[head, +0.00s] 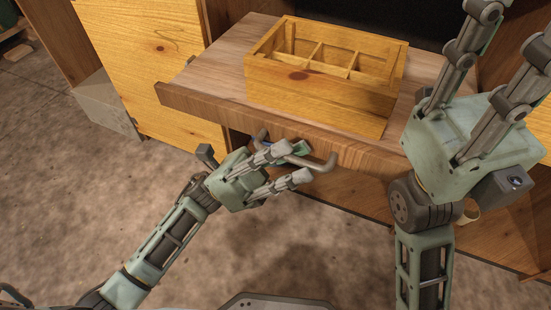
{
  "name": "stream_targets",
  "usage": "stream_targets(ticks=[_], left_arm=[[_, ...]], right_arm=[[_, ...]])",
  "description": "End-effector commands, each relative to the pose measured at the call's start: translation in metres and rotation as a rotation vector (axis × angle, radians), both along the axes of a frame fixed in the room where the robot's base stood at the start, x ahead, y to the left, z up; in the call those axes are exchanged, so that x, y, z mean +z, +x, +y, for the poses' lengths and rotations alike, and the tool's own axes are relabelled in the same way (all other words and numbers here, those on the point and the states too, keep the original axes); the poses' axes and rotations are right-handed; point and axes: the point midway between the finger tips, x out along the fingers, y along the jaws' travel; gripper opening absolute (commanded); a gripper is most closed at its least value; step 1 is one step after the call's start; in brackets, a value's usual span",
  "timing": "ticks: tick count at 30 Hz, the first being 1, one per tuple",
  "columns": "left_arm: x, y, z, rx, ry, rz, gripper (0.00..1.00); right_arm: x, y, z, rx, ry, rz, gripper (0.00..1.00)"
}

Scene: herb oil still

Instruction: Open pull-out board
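The pull-out board (215,75) is a brown wooden slab that juts out from the cabinet, with a thick front edge. A grey bar handle (323,166) shows at its front edge, with its left part mostly behind my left gripper's fingers. My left gripper (296,163) is at the handle, its two fingers spread with a gap between them and the bar near the fingertips. I cannot tell whether the fingers touch the bar. My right gripper (508,42) is raised at the upper right, fingers wide apart and empty, away from the board.
A yellow wooden crate (320,92) with compartments stands on the board. A yellow cabinet door (150,60) is at the left, with a grey block (105,103) beside it on the floor. The bare floor (100,190) in front is clear apart from my arms.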

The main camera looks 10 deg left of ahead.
Motion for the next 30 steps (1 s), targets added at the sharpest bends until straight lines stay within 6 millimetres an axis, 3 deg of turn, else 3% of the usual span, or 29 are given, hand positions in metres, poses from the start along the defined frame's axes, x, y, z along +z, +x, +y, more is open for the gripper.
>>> stream_targets(ticks=[16,21,30], left_arm=[[-0.070,0.008,0.072,0.003,0.002,0.005,0.18],[-0.079,0.009,0.083,0.003,0.002,0.001,0.18],[-0.081,0.009,0.084,0.003,0.002,0.001,0.18]], right_arm=[[0.000,0.000,0.000,0.001,0.001,0.003,0.29],[0.000,0.000,0.000,0.001,0.001,0.003,0.29],[0.000,0.000,0.000,0.001,0.001,0.003,0.29]])
